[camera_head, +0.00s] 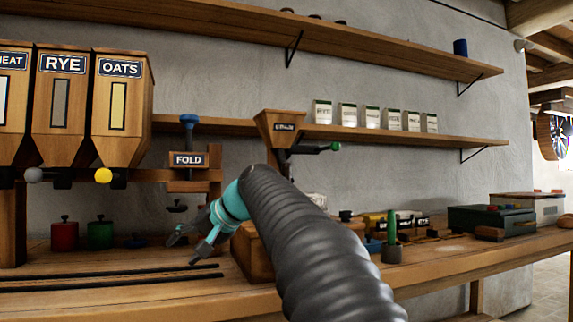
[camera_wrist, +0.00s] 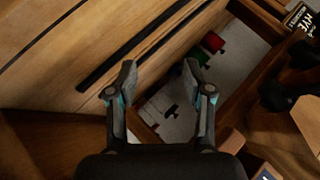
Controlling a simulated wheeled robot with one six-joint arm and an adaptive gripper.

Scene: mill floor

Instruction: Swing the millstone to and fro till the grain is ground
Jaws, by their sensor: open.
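My gripper (camera_head: 184,250) is open and empty above the bench, left of a wooden box (camera_head: 249,257). In the wrist view its two fingers (camera_wrist: 160,72) are apart, with nothing between them. A wooden hopper (camera_head: 282,125) with a small unreadable label and a green-tipped side lever (camera_head: 335,147) hangs above the box. My arm covers much of the area below the hopper, and I cannot make out a millstone there. A green upright handle on a dark round base (camera_head: 392,250) stands right of my arm; I cannot tell whether it belongs to the mill. No grain is clearly visible.
RYE (camera_head: 62,95) and OATS (camera_head: 121,110) bins stand at left, beside a partly cut-off bin. Red (camera_head: 64,236) and green (camera_head: 100,234) canisters sit below them. Dark rails (camera_head: 110,277) run along the bench. A FOLD sign (camera_head: 188,160) and a dark green case (camera_head: 490,219) also show.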

